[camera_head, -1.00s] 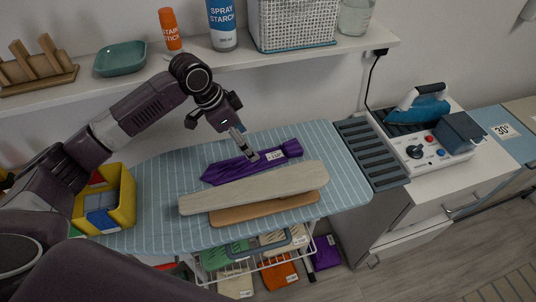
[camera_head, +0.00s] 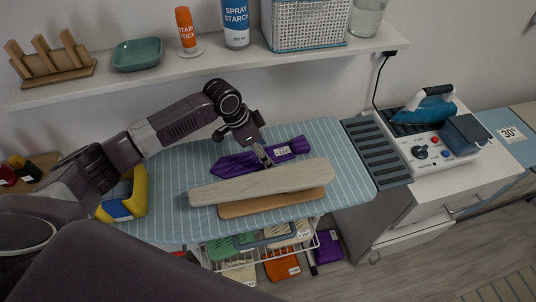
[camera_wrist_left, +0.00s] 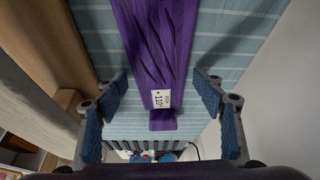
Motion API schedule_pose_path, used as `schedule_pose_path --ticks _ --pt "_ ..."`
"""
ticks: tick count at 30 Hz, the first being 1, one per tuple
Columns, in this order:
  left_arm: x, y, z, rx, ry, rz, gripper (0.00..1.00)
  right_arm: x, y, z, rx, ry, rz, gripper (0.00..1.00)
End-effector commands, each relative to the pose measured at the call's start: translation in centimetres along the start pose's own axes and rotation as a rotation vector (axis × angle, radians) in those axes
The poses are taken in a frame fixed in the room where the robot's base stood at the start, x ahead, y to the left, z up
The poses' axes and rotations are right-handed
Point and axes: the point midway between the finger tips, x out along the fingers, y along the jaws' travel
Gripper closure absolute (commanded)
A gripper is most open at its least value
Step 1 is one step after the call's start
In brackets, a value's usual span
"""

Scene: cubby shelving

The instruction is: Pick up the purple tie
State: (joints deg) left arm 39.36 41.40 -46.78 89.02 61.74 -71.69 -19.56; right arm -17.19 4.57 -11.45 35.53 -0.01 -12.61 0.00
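The purple tie (camera_head: 234,164) lies on the blue striped ironing board (camera_head: 166,192), behind a pale wooden board, with a white tag marked 110 near its right end. In the left wrist view the tie (camera_wrist_left: 157,45) runs between the two fingers of my left gripper (camera_wrist_left: 160,112), with striped cloth showing on both sides of it. The left gripper (camera_head: 266,160) is open and over the tie, close to its tagged end. The fingers do not press on the tie. My right gripper is in neither view.
A grey-white wooden sleeve board (camera_head: 262,183) on a brown base (camera_head: 270,204) stands just in front of the tie. A shelf (camera_head: 200,64) runs behind. An iron (camera_head: 425,108) stands at right.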

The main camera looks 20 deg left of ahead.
Motion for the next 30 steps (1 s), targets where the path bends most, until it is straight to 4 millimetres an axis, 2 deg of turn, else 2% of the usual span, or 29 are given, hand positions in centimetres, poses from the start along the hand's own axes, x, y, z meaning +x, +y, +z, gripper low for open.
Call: schedule_pose_path --ticks 1,9,18,24,30 --pt "0.0 0.0 0.0 0.0 0.0 0.0 0.45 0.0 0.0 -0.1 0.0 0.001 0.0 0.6" --pt "-0.1 0.0 0.0 0.0 0.0 0.0 0.74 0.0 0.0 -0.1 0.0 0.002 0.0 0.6" --pt "-0.1 0.1 -0.1 0.001 0.001 0.0 0.74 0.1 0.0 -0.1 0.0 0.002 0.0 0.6" --pt "-0.6 0.8 -0.3 0.003 0.003 0.0 0.74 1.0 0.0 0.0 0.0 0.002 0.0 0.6" --pt "-5.0 0.6 -2.2 0.003 0.007 -0.004 0.74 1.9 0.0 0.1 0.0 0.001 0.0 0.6"
